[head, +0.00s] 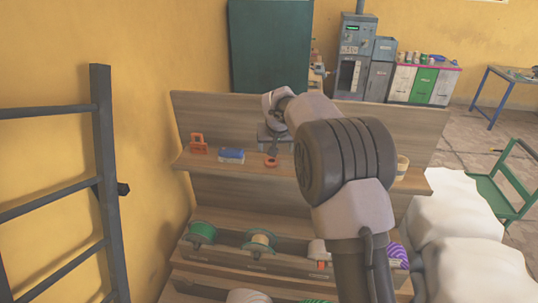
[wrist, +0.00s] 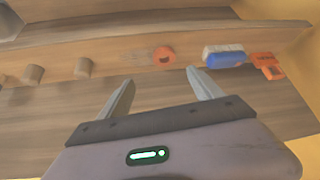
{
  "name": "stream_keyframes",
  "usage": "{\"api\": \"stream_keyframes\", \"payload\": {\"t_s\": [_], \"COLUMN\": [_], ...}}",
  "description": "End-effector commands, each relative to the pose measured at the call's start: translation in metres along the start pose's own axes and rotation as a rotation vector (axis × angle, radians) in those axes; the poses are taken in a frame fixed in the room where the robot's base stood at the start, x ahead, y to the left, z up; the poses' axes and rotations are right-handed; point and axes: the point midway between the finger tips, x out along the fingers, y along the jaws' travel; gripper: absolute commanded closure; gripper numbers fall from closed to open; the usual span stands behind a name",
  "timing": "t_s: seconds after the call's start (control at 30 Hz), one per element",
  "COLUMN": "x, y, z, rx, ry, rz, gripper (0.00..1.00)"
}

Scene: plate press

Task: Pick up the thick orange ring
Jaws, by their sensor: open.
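The thick orange ring (head: 271,161) lies on the upper wooden shelf, right of a blue and white block. In the wrist view the orange ring (wrist: 163,56) is ahead of my gripper (wrist: 162,88), roughly in line with the gap between the two fingers. My gripper is open and empty, with the ring beyond the fingertips and not touching them. In the head view my gripper (head: 273,148) shows small, close to the ring at the shelf; my own arm hides part of the shelf to its right.
On the same shelf are a blue and white block (head: 231,156) and an orange piece with an opening (head: 198,144). A cream cup-like object (head: 402,167) stands at the shelf's right. Spools, one green (head: 203,232), sit on the lower shelf. A dark ladder (head: 104,170) stands at the left.

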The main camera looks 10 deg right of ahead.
Motion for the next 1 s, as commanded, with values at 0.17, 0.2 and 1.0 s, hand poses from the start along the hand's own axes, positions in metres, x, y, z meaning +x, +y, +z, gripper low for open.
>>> {"api": "stream_keyframes", "payload": {"t_s": [0.17,0.2,1.0], "x": [0.050,0.057,0.124], "y": [0.000,-0.001,-0.006], "z": [0.001,0.000,0.002], "rx": [-0.001,-0.001,0.000], "ry": [-0.003,-0.002,0.000], "rz": [0.000,0.000,-0.001], "gripper": [0.25,0.25,0.54]}}
